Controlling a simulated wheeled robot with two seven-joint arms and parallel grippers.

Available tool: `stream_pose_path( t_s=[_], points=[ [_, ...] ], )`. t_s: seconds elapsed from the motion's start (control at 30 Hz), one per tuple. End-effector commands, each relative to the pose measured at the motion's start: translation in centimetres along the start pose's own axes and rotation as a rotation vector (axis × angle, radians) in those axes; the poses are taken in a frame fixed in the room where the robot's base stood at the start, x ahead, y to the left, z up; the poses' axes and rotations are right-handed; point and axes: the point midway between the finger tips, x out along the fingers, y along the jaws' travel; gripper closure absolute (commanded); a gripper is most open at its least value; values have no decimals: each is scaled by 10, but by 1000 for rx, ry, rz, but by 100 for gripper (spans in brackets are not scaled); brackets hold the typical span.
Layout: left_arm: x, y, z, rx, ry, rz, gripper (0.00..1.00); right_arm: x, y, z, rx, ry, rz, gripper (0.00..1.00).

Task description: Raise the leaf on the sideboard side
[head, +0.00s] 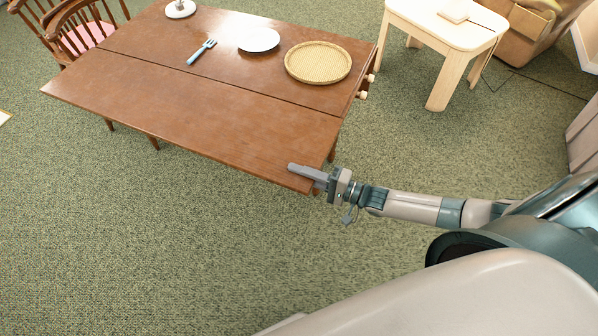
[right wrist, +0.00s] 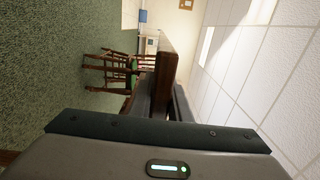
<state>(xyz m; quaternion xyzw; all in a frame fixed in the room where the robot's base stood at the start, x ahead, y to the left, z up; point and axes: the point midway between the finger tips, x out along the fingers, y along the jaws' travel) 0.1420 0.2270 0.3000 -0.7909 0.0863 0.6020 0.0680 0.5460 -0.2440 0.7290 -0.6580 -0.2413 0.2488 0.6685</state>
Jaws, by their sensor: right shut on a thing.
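The brown wooden table has a fixed top (head: 225,75) and a near leaf (head: 190,115), with a dark seam between them. The leaf looks level, or nearly level, with the top. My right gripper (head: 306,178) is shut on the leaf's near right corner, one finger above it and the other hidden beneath. In the right wrist view the leaf's edge (right wrist: 163,65) stands between the fingers (right wrist: 162,108). Two pale knobs (head: 370,78) (head: 362,95) show at the table's right end. My left gripper is out of view. What holds the leaf underneath is hidden.
A woven tray (head: 318,79), a white plate (head: 258,39), a blue fork (head: 202,52) and a white round base (head: 180,9) are on the fixed top. Wooden chairs (head: 80,30) stand at the far left. A pale side table (head: 455,25) stands at the right. The carpet in front is clear.

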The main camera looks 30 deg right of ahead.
Motion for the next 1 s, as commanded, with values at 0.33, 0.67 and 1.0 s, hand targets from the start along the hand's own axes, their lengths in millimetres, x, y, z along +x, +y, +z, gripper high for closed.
stream_pose_path(
  t_s=[0.33,0.67,1.0],
  points=[
    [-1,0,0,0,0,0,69,1,-4,-2,0,2,-7,65],
    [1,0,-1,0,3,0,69,-4,-2,-2,0,2,-3,65],
    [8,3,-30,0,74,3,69,-46,1,-2,-1,2,-1,65]
  ],
)
